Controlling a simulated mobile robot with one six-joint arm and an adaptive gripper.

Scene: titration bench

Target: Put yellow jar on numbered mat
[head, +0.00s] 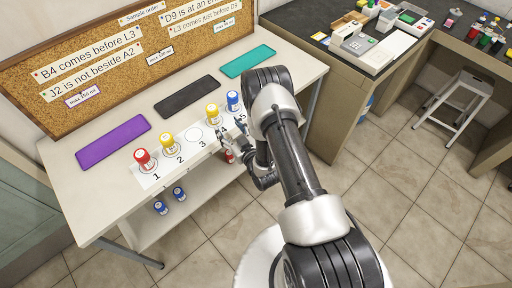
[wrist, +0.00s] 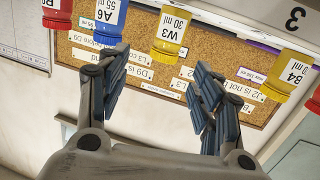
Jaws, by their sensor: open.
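A second yellow jar, B4 (wrist: 287,76), stands on space 2 (head: 168,141). Space 3 (head: 194,135) is empty. My gripper (head: 232,146) is at the front table edge, near spaces 4 and 5.
A red jar (head: 142,158) stands on space 1 and a blue jar (head: 233,101) on space 5. Purple (head: 113,142), black (head: 187,97) and teal (head: 248,61) mats lie behind, empty. Blue jars (head: 160,207) sit on the lower shelf. A corkboard (head: 70,75) backs the table.

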